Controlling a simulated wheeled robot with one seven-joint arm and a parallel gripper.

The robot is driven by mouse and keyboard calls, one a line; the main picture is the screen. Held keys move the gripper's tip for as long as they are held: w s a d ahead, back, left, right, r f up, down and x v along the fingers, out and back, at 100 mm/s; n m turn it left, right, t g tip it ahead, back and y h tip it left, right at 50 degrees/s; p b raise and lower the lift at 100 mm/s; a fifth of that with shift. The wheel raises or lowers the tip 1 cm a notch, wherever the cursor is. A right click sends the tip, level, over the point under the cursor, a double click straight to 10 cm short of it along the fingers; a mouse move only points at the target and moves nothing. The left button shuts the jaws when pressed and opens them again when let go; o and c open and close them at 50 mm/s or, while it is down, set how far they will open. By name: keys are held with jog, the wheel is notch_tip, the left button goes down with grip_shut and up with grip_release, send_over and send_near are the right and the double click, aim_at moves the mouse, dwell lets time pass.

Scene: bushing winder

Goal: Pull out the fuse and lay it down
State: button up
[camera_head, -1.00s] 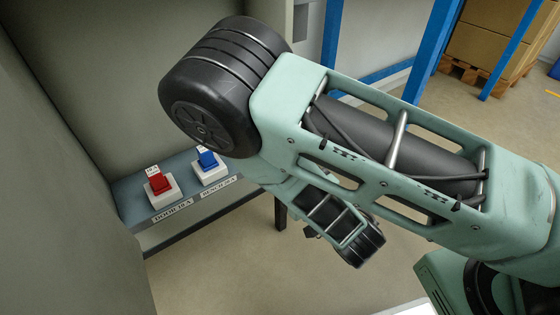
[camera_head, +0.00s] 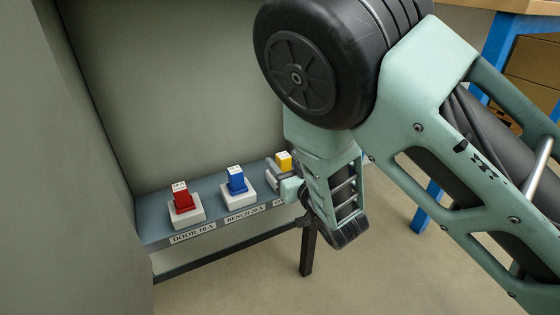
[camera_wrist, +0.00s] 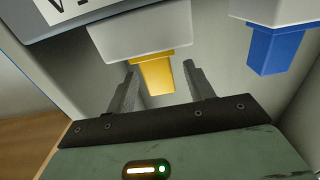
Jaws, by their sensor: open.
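Three fuses stand upright in white sockets on a grey ledge (camera_head: 205,226): a red fuse (camera_head: 182,201), a blue fuse (camera_head: 237,182) and a yellow fuse (camera_head: 284,160). My gripper (camera_head: 283,182) is open at the yellow fuse, partly hiding it and its socket. In the wrist view the yellow fuse (camera_wrist: 157,76) shows between the open fingers (camera_wrist: 160,71), with a gap on each side. It sits in its white socket (camera_wrist: 140,35). The blue fuse (camera_wrist: 273,48) is off to the right there.
Labels on the ledge front read DOOR 10 A (camera_head: 193,236) and BENCH 20 A (camera_head: 245,214); a third is mostly hidden by my gripper. A grey wall rises behind the ledge. Blue posts (camera_head: 428,207) and cardboard boxes (camera_head: 535,72) stand at the right, with open floor in front.

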aim_at(280, 155)
jog(key=shift+b+x, duration=0.3)
jog(key=shift+x, duration=1.25)
jog(key=shift+s, duration=0.1)
grip_shut()
jog(key=shift+r+p, duration=1.6)
jog(key=shift+r, duration=0.45)
